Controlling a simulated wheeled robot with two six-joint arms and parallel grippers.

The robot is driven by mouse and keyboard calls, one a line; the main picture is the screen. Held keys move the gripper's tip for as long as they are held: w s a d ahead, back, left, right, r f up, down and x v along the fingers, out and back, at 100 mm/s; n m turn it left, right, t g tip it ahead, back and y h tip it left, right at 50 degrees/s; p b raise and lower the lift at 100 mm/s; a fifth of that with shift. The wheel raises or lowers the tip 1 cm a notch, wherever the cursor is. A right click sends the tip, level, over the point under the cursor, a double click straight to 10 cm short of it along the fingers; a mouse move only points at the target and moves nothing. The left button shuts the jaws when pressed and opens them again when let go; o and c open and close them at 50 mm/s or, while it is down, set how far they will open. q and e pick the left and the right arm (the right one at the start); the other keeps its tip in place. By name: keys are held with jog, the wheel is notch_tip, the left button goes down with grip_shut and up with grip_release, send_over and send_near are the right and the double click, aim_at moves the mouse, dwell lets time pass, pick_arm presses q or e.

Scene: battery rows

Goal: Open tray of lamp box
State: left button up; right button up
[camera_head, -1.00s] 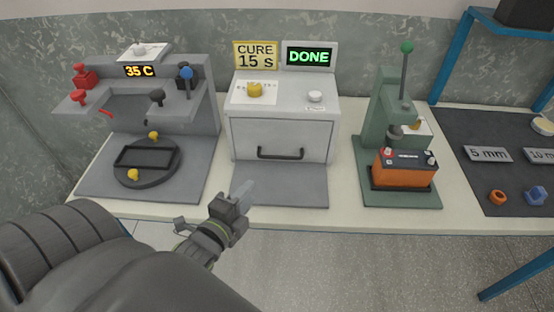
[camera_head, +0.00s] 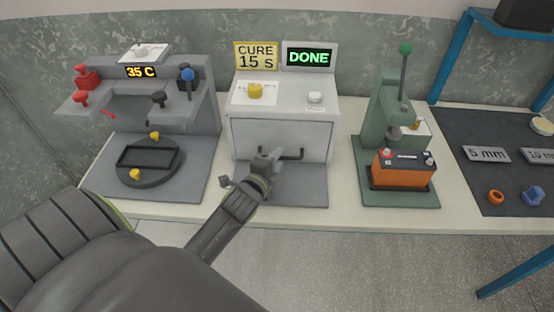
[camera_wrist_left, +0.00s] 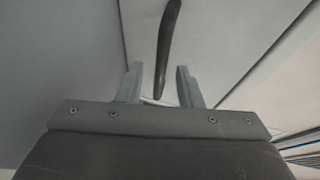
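The lamp box (camera_head: 245,125) is a light grey cabinet in the middle of the bench, with a closed front panel and a dark bar handle (camera_head: 294,155). A lit sign on top reads DONE. My left gripper (camera_head: 272,155) is at the handle and hides its left part. In the left wrist view the two fingers (camera_wrist_left: 160,88) are apart, and the dark handle (camera_wrist_left: 168,45) runs between them. I cannot tell whether they touch it. My right gripper is not in view.
A grey machine showing 35 C (camera_head: 140,71) stands at the left. A green press (camera_head: 377,120) with an orange battery (camera_head: 404,172) stands at the right. A dark mat (camera_head: 470,130) with 5 mm and 10 mm plates lies further right. The grey shelf below the lamp box is bare.

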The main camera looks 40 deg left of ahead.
pick_arm(q)
jog(key=shift+w, duration=0.2)
grip_shut()
jog(key=shift+s+f, duration=0.1)
jog(key=shift+s, duration=0.05)
